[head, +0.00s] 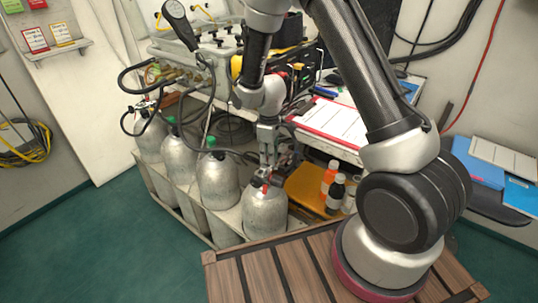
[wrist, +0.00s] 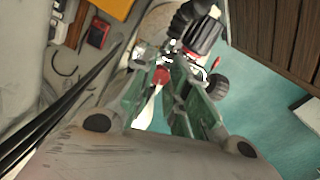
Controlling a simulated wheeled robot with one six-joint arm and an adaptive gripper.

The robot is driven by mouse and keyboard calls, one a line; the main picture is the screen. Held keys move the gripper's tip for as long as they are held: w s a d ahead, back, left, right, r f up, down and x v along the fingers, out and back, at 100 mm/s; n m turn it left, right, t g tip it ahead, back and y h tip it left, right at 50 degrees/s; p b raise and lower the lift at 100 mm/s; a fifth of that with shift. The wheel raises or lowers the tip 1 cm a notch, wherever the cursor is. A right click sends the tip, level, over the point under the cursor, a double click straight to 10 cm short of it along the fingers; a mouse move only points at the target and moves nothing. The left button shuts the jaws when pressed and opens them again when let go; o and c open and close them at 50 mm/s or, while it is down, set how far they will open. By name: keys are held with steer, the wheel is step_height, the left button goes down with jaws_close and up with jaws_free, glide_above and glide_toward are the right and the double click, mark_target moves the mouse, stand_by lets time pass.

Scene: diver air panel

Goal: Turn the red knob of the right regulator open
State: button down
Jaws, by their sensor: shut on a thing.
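The right regulator sits on top of the rightmost silver cylinder (head: 264,210) in the head view, mostly hidden behind my gripper (head: 268,162). My gripper points down onto it from above. In the wrist view my gripper (wrist: 168,72) has its green fingers closed around the red knob (wrist: 161,77), which shows only as a small red patch between them. The regulator (wrist: 205,36) shows beyond the fingertips with a black ribbed part. A small black knob (wrist: 216,87) is to its right. How far the red knob is turned cannot be told.
Other silver cylinders (head: 217,182) with hoses stand in a rack to the left. Orange and dark bottles (head: 335,192) stand close right of my gripper. A red-edged clipboard (head: 335,121) lies on the bench behind. A wooden slatted surface (head: 290,272) is in front.

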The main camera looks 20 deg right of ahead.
steer(key=c, duration=1.3)
jaws_free()
steer(key=shift+c, duration=0.2)
step_height(320, 180, up, 12)
